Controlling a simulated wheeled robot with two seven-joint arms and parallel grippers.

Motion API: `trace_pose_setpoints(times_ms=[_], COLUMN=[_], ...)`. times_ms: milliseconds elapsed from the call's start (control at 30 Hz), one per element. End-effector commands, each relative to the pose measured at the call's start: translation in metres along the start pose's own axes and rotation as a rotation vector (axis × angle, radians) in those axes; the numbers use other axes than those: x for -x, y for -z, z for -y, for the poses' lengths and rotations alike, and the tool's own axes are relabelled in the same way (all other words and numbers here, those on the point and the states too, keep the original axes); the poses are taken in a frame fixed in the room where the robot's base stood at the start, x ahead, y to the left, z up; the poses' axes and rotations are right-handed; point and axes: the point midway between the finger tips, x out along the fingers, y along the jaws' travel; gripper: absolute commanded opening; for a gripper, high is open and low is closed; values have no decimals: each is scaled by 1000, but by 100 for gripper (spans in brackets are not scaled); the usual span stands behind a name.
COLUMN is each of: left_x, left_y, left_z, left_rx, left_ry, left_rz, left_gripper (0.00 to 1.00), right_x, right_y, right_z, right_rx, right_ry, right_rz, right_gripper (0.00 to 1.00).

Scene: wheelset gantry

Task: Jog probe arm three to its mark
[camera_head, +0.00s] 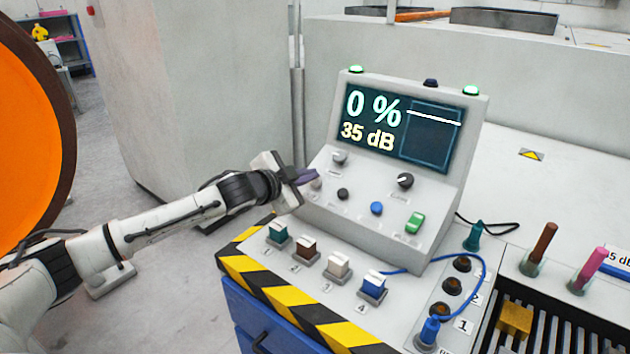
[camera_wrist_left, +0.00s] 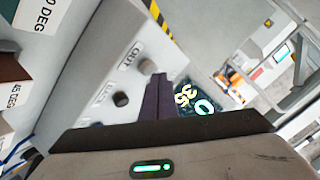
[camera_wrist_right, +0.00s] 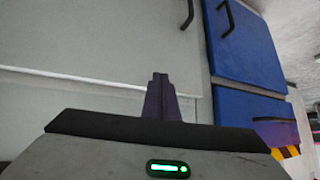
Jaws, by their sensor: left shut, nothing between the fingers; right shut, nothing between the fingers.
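The console (camera_head: 450,165) stands in the middle of the head view. On its front deck are numbered switches: teal one (camera_head: 277,232), brown two (camera_head: 304,247), cream-white three (camera_head: 337,265) and blue four (camera_head: 372,284). The screen (camera_head: 425,125) reads 0 % and 35 dB, with a white line across a box at right. My left gripper (camera_head: 306,175) is shut and empty, close to the console's sloped panel, above and behind switches one and two. Its fingers (camera_wrist_left: 157,100) also show in the left wrist view. My right gripper (camera_wrist_right: 160,97) is shut and empty before a grey surface.
The panel carries a black knob (camera_head: 405,180), blue button (camera_head: 377,208) and green rocker (camera_head: 415,222). A blue cable (camera_head: 480,275) loops at right by several sockets. Brown (camera_head: 541,245) and pink (camera_head: 590,266) probes stand farther right. An orange wheel (camera_head: 30,130) is at left.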

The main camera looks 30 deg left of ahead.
Motion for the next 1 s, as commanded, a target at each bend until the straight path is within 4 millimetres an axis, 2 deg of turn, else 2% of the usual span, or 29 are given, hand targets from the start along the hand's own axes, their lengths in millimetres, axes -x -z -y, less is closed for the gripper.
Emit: trace_pose_setpoints(times_ms=[1000], left_x=[-6], left_y=[-5], left_z=[-4], left_rx=[1], left_ry=[0], left_rz=[1], left_gripper=[0], right_x=[-1], right_y=[0], right_z=[0], right_rx=[0], right_ry=[0], right_rz=[-1], right_gripper=[0])
